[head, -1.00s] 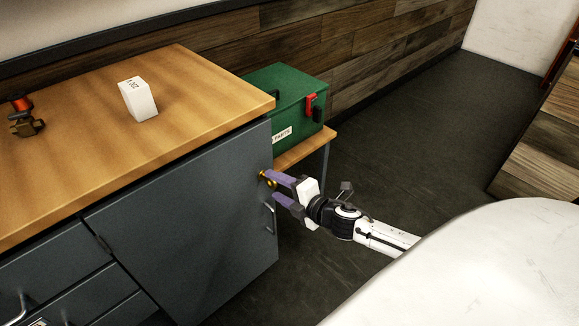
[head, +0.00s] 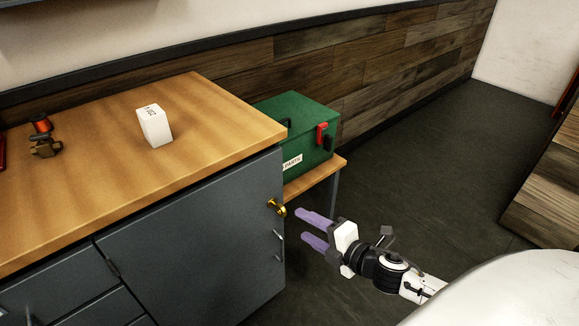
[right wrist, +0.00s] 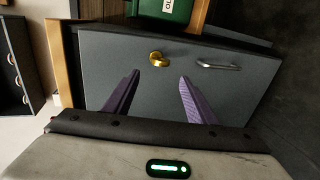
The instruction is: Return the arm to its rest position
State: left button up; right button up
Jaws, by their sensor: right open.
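My right gripper (head: 316,229) is open and empty, with two purple fingers pointing left toward the grey cabinet door (head: 205,235). In the head view its fingertips are just right of the brass knob (head: 277,208) and apart from it. In the right wrist view the fingers (right wrist: 152,100) stand spread, with the knob (right wrist: 159,58) beyond them, on the door (right wrist: 110,60). The door looks shut. A silver handle (right wrist: 218,65) is also on the door. My left gripper is not in view.
The wooden countertop (head: 90,170) holds a white box (head: 155,126) and an orange-and-brown device (head: 43,137). A green parts box (head: 297,130) with a red latch stands on a low wooden table (head: 318,178) behind the cabinet. The dark floor (head: 420,170) to the right is clear.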

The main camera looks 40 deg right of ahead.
jog(key=s+a+f+m+g, duration=0.3)
jog(key=s+a+f+m, duration=0.2)
jog(key=s+a+m, duration=0.3)
jog(key=s+a+f+m+g+y, duration=0.1)
jog(key=s+a+f+m+g, duration=0.1)
jog(key=s+a+f+m, duration=0.3)
jog(key=s+a+m, duration=0.3)
jog(key=s+a, duration=0.1)
jog(key=a, duration=0.3)
jog(key=shift+f+m+g+y+p, duration=0.2)
jog(key=shift+m+g+y+p, duration=0.1)
jog(key=shift+m+g, duration=0.1)
